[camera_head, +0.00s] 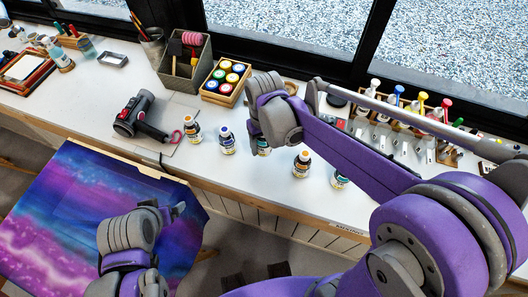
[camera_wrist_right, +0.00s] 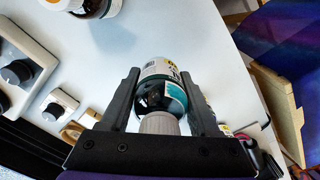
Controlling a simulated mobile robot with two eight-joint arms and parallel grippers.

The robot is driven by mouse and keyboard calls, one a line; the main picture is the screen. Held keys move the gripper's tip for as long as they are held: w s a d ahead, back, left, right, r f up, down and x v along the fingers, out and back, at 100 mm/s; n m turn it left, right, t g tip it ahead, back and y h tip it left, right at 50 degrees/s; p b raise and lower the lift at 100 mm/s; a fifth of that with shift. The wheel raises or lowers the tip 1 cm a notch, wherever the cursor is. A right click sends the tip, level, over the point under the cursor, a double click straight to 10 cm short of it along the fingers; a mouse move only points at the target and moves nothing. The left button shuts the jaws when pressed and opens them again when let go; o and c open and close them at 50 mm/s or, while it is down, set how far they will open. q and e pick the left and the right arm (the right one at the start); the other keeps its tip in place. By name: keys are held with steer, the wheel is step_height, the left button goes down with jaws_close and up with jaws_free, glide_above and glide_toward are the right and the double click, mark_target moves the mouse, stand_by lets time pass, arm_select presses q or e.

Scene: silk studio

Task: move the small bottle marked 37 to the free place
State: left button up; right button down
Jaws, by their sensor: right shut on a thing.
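In the right wrist view a small bottle (camera_wrist_right: 160,70) with a pale cap, a white and yellow label and teal colour is between the fingers of my right gripper (camera_wrist_right: 160,75), which is shut on it. In the head view my right wrist hides most of this bottle (camera_head: 263,150). Other small bottles stand in a row along the counter: two to the left (camera_head: 192,131) (camera_head: 227,142), one to the right (camera_head: 301,165) and one partly behind my arm (camera_head: 340,180). I cannot read the number 37 on any label. My left gripper (camera_head: 177,209) is over the purple-blue silk; its jaw opening is unclear.
A tray of paint jars (camera_head: 225,80), a grey tool box (camera_head: 185,65) and a black and red device (camera_head: 140,118) stand on the white counter (camera_head: 85,90). Several bottles with coloured caps (camera_head: 420,105) stand at the back right. The silk (camera_head: 60,225) is in front.

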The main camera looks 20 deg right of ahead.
mark_target(264, 160)
steer(key=shift+s+f, duration=0.1)
steer(key=shift+f, duration=2.75)
steer(key=shift+f+b, duration=0.15)
steer(key=shift+b, duration=0.15)
steer(key=shift+c, duration=0.6)
jaws_free()
steer(key=shift+r, duration=0.35)
step_height(264, 160, up, 12)
steer(key=shift+f+p, duration=0.15)
steer(key=shift+p, duration=0.5)
